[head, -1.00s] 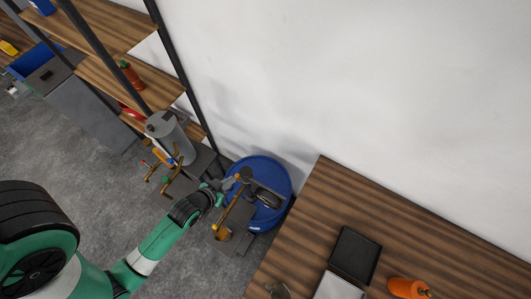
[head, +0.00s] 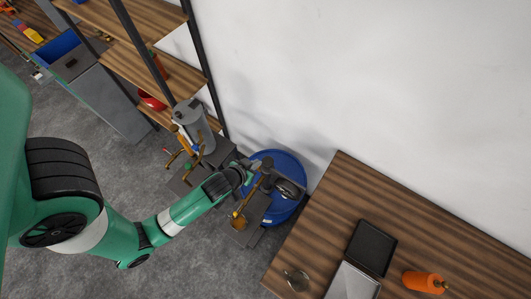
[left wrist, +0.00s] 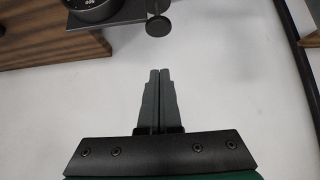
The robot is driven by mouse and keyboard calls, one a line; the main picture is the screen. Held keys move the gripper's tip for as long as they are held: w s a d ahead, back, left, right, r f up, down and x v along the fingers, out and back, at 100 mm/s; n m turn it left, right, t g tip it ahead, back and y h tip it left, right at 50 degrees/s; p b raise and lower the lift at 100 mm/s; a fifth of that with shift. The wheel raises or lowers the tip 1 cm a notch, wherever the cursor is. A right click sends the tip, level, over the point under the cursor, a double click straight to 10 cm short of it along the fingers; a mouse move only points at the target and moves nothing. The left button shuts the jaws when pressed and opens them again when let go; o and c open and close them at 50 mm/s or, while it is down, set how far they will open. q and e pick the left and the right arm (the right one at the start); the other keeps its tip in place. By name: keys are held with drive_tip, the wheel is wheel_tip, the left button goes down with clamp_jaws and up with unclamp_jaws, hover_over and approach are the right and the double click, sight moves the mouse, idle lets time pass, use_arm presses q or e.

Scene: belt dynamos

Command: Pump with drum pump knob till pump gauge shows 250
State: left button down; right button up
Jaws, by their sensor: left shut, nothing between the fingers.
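A blue drum (head: 283,214) stands on the floor between the shelf and the wooden table. My left gripper (head: 250,172) is at the left side of its top. In the left wrist view the fingers (left wrist: 159,72) are pressed together and empty. A dark round knob (left wrist: 158,25) on a short stem is just past the fingertips, apart from them in the picture. A dark round gauge (left wrist: 92,7) is at the upper left, cut by the frame edge; its small digits are not clearly readable. My right gripper is not in view.
The wooden table (head: 400,230) right of the drum holds a black tray (head: 371,249) and an orange bottle (head: 424,282). A shelf (head: 150,75) and a grey canister (head: 194,124) stand at left. Brassy handled tools (head: 238,219) lie close beside the drum.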

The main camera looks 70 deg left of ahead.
use_arm(q)
drive_tip(key=b, duration=0.5)
hover_over(265, 166)
wheel_tip(265, 166, down, 6)
drive_tip(key=shift+w+a+f+p, duration=0.1)
drive_tip(key=shift+a+f+p, duration=0.05)
drive_tip(key=shift+p, duration=0.2)
wheel_tip(265, 166, down, 4)
drive_tip(key=shift+w+a+f, duration=0.1)
wheel_tip(265, 166, down, 4)
drive_tip(key=b, duration=0.4)
drive_tip(key=shift+f, duration=0.2)
